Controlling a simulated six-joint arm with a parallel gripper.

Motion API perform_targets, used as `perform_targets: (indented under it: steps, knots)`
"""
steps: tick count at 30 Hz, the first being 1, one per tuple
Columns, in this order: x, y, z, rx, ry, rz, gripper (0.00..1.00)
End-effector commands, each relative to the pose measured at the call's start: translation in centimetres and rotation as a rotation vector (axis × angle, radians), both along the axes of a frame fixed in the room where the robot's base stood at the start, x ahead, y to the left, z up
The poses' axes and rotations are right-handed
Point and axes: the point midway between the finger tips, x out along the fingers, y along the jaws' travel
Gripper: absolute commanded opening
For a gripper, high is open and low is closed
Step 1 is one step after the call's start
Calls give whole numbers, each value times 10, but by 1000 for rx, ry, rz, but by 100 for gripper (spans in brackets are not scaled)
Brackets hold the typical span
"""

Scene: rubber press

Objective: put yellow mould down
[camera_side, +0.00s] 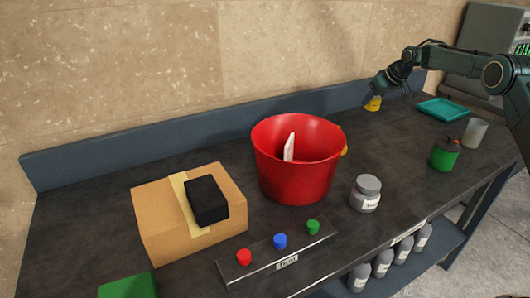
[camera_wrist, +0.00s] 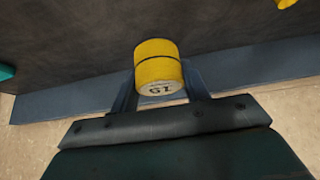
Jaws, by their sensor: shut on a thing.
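The yellow mould (camera_side: 373,103) is a small cylinder with a dark line around it; in the wrist view the yellow mould (camera_wrist: 158,66) shows a pale end face with dark lettering. My gripper (camera_wrist: 158,80) is shut on it, with one finger on each side. In the side view my gripper (camera_side: 374,92) is at the back of the dark bench (camera_side: 330,240), near the raised blue-grey back edge. I cannot tell whether the mould touches the bench top.
A red bucket (camera_side: 270,170) holding a white object stands left of my gripper. A teal tray (camera_side: 442,110), a green container (camera_side: 444,154) and a pale cup (camera_side: 475,134) are to the right. A grey jar (camera_side: 366,193) stands in front.

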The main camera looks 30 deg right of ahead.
Motion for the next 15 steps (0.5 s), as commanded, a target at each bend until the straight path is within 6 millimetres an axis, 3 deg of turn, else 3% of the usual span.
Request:
perform_targets:
  steps: [15]
  knots:
    - [-56, 52, 55, 0, -5, 40, 17]
